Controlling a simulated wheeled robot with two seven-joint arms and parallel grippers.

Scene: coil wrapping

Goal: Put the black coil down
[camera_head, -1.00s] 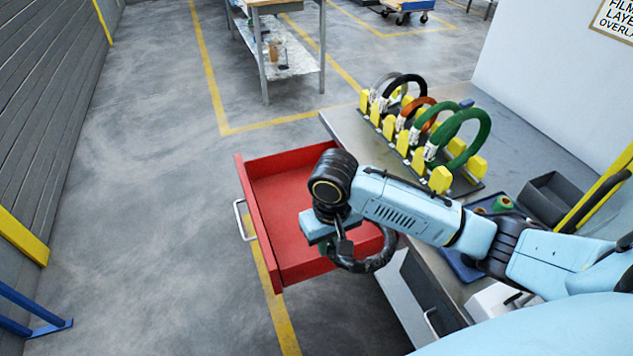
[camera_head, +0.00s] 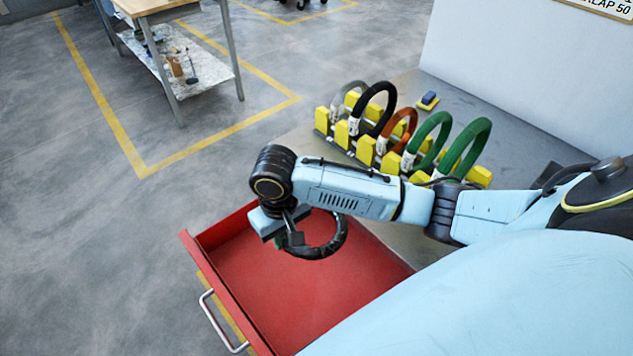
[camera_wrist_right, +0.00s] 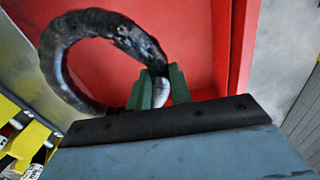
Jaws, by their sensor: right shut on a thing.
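The black coil (camera_head: 330,246) is a dark ring held in my right gripper (camera_head: 293,232). In the head view it hangs over the open red drawer (camera_head: 270,300), at the drawer's far side near the table. In the right wrist view the coil (camera_wrist_right: 75,75) extends up and left from the green fingertips (camera_wrist_right: 158,88), which are shut on its lower right part. The red drawer surface (camera_wrist_right: 200,40) shows behind it. I cannot tell whether the coil touches the drawer. Another black coil (camera_head: 386,112) stands in the rack. My left gripper is out of view.
A rack with yellow holders (camera_head: 366,150) on the grey table carries several coils, including orange and green ones (camera_head: 470,150). The drawer's interior looks empty. A workbench (camera_head: 160,6) stands at the back left. Floor is clear left of the drawer.

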